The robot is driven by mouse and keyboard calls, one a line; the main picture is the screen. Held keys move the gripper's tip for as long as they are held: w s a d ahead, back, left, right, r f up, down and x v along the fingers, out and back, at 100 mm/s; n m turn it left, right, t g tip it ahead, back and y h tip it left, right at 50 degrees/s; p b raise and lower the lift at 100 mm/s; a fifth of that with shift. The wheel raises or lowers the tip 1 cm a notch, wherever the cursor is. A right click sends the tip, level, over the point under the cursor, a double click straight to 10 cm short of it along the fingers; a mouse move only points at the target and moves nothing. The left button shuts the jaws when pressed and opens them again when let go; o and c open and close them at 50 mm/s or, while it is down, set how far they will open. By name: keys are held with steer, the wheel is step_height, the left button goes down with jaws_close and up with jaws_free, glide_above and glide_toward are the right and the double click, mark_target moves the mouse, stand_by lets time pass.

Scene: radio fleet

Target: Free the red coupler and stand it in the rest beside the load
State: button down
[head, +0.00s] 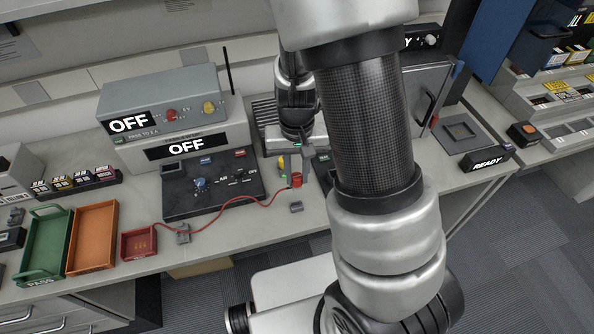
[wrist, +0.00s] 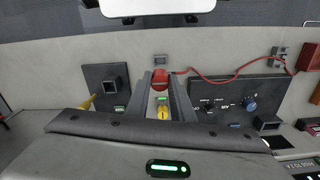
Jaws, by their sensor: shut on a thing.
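The red coupler (head: 296,181) is near the front right corner of the dark control panel, with a red cable trailing left from it. In the wrist view the coupler (wrist: 160,82) shows at the tips of my gripper (wrist: 161,86), between the two grey fingers. My gripper (head: 296,168) points down and is shut on the coupler. I cannot tell whether the coupler is still seated in anything. A small grey block with a square top (head: 296,207), perhaps the rest, stands just in front; it also shows in the wrist view (wrist: 160,60). The load is not clearly identifiable.
The red cable (head: 232,205) runs over the panel (head: 185,210) past a grey bracket (head: 183,234). Grey instruments reading OFF (head: 187,147) stand behind. A dark plate with a square socket (wrist: 107,90) and a yellow part (wrist: 162,113) are near my gripper. Trays stand left.

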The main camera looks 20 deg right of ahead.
mark_target(296, 187)
steer(key=shift+f, duration=0.15)
steer(key=shift+f+b, duration=2.55)
steer(key=shift+f, duration=0.25)
steer(key=shift+f+b, duration=1.65)
steer(key=shift+f, duration=0.3)
steer(key=c, duration=1.5)
jaws_free()
steer(key=shift+r, duration=0.1)
steer(key=shift+o, duration=0.2)
step_height(296, 187, up, 17)
steer(key=p, duration=0.3)
steer(key=shift+r, duration=0.2)
